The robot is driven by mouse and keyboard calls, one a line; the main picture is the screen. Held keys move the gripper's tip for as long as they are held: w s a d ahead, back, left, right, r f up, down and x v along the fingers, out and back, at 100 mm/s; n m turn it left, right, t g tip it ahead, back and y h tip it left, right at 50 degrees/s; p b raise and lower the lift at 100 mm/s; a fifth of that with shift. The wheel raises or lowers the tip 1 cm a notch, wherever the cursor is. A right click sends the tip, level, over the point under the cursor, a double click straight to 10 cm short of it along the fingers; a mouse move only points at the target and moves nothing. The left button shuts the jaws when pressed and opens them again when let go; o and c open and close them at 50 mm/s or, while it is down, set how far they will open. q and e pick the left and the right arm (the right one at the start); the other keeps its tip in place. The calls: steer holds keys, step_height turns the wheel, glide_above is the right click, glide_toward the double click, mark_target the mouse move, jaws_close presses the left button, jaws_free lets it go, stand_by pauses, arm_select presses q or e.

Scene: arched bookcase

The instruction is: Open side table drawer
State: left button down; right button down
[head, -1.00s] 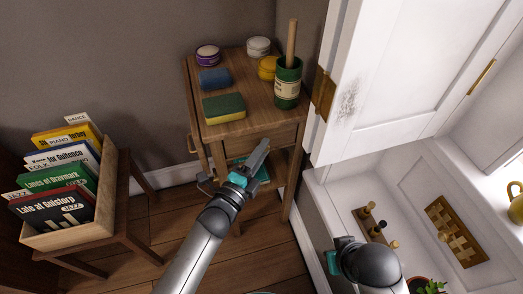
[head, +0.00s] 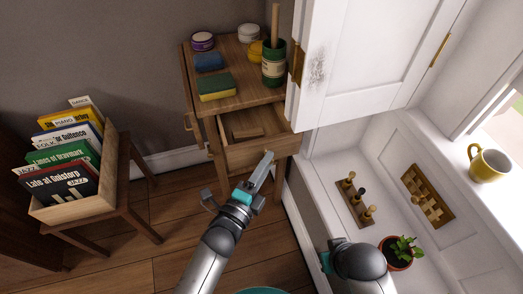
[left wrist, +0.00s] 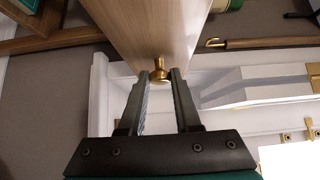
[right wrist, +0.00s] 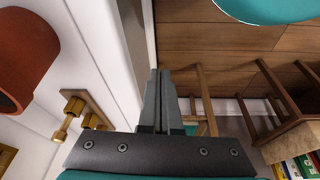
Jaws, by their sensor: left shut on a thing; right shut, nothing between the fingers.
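The wooden side table (head: 248,92) stands against the wall in the head view. Its drawer (head: 268,150) is pulled out and its inside shows, with a brown item (head: 247,132) in it. My left gripper (head: 266,160) is at the drawer front. In the left wrist view, its fingers (left wrist: 159,78) are shut on the brass knob (left wrist: 158,65) of the drawer front. My right gripper (right wrist: 161,74) is shut and empty, in the air away from the table.
A sponge (head: 216,87), a green pot (head: 273,65) and small jars stand on the table top. A white cabinet door (head: 350,55) is close at the right. A record crate on a stool (head: 75,200) is at the left. The floor between is clear.

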arm_select(q)
steer(key=shift+s+d, duration=0.25)
steer(key=shift+s, duration=0.5)
steer(key=shift+s+d, duration=0.2)
steer(key=shift+s, duration=0.5)
arm_select(e)
steer(key=shift+s+f, duration=0.1)
steer(key=shift+f, duration=0.5)
arm_select(q)
steer(key=c, duration=0.6)
jaws_free()
steer(key=shift+s, duration=0.1)
steer(key=p+v, duration=0.3)
steer(key=v, duration=1.2)
steer(key=shift+s+a+p, duration=0.1)
steer(key=shift+p, duration=0.3)
arm_select(e)
steer(key=s+d+f+g, duration=0.1)
steer(key=s+f, duration=0.2)
steer(key=f, duration=0.3)
steer(key=shift+s+f, duration=0.2)
steer(key=shift+d, duration=0.1)
